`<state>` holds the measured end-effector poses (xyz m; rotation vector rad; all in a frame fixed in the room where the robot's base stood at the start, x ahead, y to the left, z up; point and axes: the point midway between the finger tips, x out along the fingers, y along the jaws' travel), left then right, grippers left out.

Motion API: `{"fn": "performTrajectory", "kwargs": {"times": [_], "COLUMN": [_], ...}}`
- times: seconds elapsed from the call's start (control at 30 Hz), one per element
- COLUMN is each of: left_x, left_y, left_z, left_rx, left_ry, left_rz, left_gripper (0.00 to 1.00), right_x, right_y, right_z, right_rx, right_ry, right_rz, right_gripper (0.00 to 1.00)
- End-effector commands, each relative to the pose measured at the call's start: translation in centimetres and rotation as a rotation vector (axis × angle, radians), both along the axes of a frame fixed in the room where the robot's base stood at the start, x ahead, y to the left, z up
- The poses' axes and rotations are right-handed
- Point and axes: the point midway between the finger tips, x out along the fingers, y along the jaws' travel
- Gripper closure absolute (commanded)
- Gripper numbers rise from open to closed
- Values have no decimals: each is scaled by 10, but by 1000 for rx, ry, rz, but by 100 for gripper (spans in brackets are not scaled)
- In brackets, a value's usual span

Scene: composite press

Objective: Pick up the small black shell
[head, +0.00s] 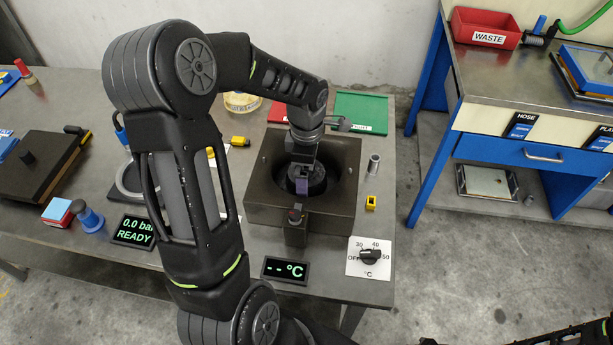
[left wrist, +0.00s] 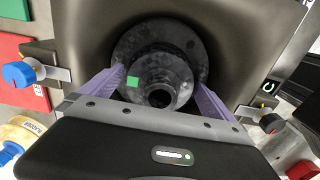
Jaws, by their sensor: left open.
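The small black shell (left wrist: 178,72) sits in the round cavity of a dark metal block (head: 262,211); it is speckled black, stepped, with a central hole and a green square on it. In the head view the shell (head: 318,180) is partly hidden by my left gripper (head: 303,186). My left gripper, seen pointing down into the cavity, has purple fingers; in the left wrist view (left wrist: 160,78) they stand apart on either side of the shell's narrower part. I cannot tell whether they touch it. My right gripper is out of view.
A temperature display (head: 285,270) and a dial plate (head: 367,268) lie in front of the block. Red and green plates (head: 361,112) lie behind it. A yellow item (head: 371,202) and a small metal cylinder (head: 374,164) stand to its right. A blue workbench (head: 530,150) stands further right.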

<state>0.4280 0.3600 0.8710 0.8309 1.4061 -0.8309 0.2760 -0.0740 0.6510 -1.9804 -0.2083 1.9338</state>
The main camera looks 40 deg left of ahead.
Motion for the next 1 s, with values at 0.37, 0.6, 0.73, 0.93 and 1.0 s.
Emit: {"fn": "performTrajectory", "kwargs": {"times": [0.37,0.6,0.73,0.93,1.0], "left_x": [0,0,0,0,0], "left_y": [0,0,0,0,0], "left_z": [0,0,0,0,0], "left_rx": [0,0,0,0,0], "left_ry": [0,0,0,0,0], "left_rz": [0,0,0,0,0], "left_gripper": [2,21,32,48,54], "right_x": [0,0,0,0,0], "right_y": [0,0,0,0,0], "right_z": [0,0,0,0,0], "right_rx": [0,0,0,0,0], "right_ry": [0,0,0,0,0], "right_rz": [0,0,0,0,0], "right_gripper": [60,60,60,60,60]}}
